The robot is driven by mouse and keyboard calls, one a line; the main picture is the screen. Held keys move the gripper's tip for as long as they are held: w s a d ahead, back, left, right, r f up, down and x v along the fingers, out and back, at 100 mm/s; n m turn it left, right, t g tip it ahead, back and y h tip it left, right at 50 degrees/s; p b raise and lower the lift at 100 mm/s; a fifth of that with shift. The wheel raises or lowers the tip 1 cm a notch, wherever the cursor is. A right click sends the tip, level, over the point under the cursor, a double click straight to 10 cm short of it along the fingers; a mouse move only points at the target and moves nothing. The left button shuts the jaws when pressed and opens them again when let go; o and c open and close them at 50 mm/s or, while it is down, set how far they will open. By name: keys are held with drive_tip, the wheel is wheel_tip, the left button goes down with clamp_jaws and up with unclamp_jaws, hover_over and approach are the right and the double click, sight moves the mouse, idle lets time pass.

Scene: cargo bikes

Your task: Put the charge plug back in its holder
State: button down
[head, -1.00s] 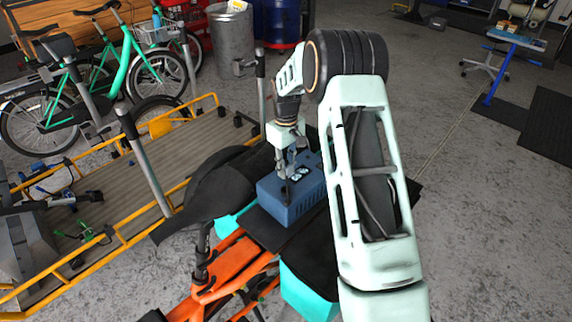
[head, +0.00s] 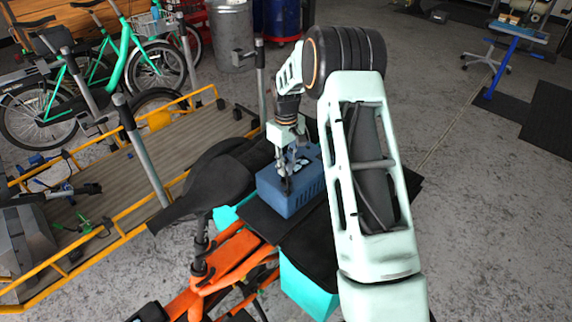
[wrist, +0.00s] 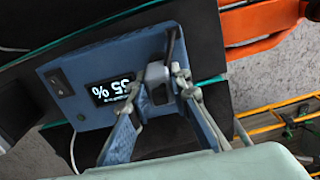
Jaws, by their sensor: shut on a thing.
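A blue charger box (head: 293,201) with a lit display and a switch rests on the dark top of the orange cargo bike. In the wrist view the box (wrist: 85,66) shows "55 %". My gripper (head: 287,180) is over the box's top face, pointing down. In the wrist view my gripper (wrist: 162,86) is shut on a small grey and black piece, apparently the charge plug (wrist: 157,72), beside the display. The fingers hide part of it. A separate holder cannot be made out, and I cannot tell whether the plug touches the box.
The black saddle (head: 215,182) is close left of the box. An orange frame (head: 230,252) and teal panels (head: 306,285) lie below. A yellow-railed platform (head: 100,188) with grey posts stands left. Open concrete floor is at right.

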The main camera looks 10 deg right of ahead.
drive_tip(key=shift+f+b, duration=0.8)
drive_tip(key=shift+f, duration=0.65)
drive_tip(key=c, duration=1.7)
unclamp_jaws()
drive_tip(key=shift+r, duration=0.1)
drive_tip(key=shift+r, duration=0.1)
wheel_tip(320, 180, up, 12)
drive_tip(key=shift+f, duration=0.1)
